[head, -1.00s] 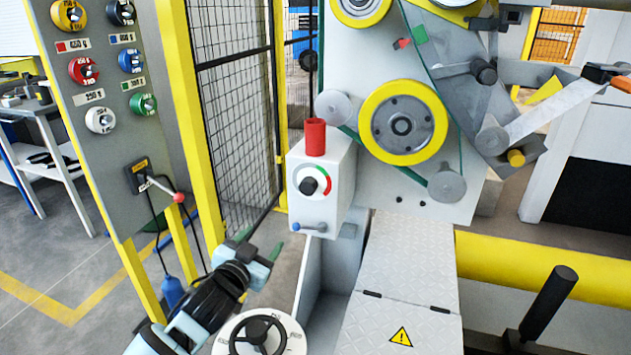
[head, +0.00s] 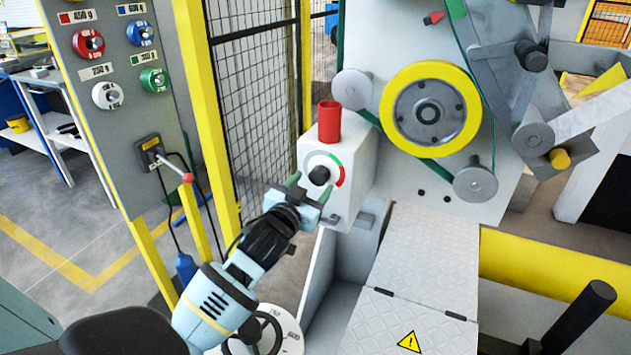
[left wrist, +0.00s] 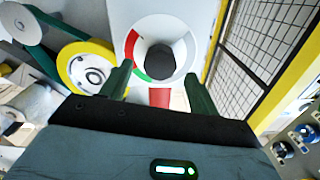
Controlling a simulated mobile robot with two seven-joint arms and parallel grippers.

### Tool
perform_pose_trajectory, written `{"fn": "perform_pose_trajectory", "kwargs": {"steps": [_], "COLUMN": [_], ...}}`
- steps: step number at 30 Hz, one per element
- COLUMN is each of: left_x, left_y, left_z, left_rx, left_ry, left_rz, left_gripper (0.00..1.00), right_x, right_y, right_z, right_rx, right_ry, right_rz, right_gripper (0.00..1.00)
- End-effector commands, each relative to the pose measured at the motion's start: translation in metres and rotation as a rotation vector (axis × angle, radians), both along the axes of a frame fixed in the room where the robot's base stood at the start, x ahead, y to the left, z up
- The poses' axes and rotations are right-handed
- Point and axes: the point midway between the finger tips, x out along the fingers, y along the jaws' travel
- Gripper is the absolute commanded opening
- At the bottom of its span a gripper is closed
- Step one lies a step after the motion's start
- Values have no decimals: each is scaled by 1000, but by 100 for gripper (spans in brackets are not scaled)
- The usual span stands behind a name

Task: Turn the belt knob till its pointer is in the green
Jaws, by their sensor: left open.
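The belt knob (head: 319,175) is a black knob on a white round dial with a green and a red arc, on the front of a pale box (head: 352,170). In the left wrist view the knob (left wrist: 160,62) sits ahead, between the fingers. Its pointer cannot be made out in either view. My left gripper (head: 310,190) is open just in front of the dial, its green fingers on either side of the knob and apart from it. The left wrist view also shows the gripper (left wrist: 157,88) empty. My right gripper is not in view.
A red cup-like cylinder (head: 329,122) stands on the box. A yellow-rimmed wheel (head: 465,110) with a green belt is to the right. A mesh fence (head: 255,100) and a panel of coloured knobs (head: 125,110) stand left. A handwheel (head: 285,335) is below.

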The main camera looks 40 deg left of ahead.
Motion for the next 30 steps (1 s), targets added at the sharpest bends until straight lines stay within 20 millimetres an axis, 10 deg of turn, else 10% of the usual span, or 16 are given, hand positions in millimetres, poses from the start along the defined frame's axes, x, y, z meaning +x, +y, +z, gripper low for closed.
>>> {"fn": "perform_pose_trajectory", "kwargs": {"steps": [17, 30], "left_x": [25, 25], "left_y": [6, 6], "left_z": [0, 0], "left_rx": [0, 2], "left_ry": [0, 0], "left_rz": [0, 0], "left_gripper": [61, 16], "right_x": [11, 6], "right_y": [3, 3], "right_z": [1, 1], "right_rx": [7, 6], "right_ry": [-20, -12], "right_rz": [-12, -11], "right_gripper": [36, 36]}}
